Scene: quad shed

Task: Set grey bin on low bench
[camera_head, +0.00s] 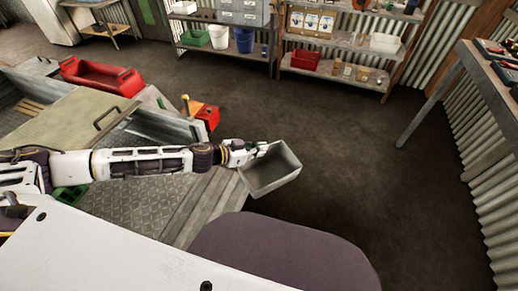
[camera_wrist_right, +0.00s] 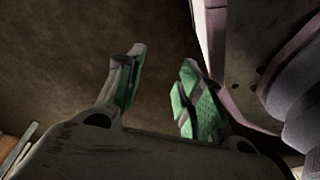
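The grey bin (camera_head: 270,174) is an open, tilted box at the centre of the head view, at the end of my left arm. My left gripper (camera_head: 258,151) is at the bin's upper left rim and appears shut on it. The bin hangs beside the edge of a low platform with wooden slats (camera_head: 208,207) and a metal tread plate; I cannot tell if this is the low bench. My right gripper (camera_wrist_right: 160,95) shows in the right wrist view, with green pads apart and nothing between them. It is not seen in the head view.
Two shelf units (camera_head: 340,78) with bins and buckets stand at the back. A workbench (camera_head: 462,75) with tools is at the right wall. The dark floor (camera_head: 370,170) is clear.

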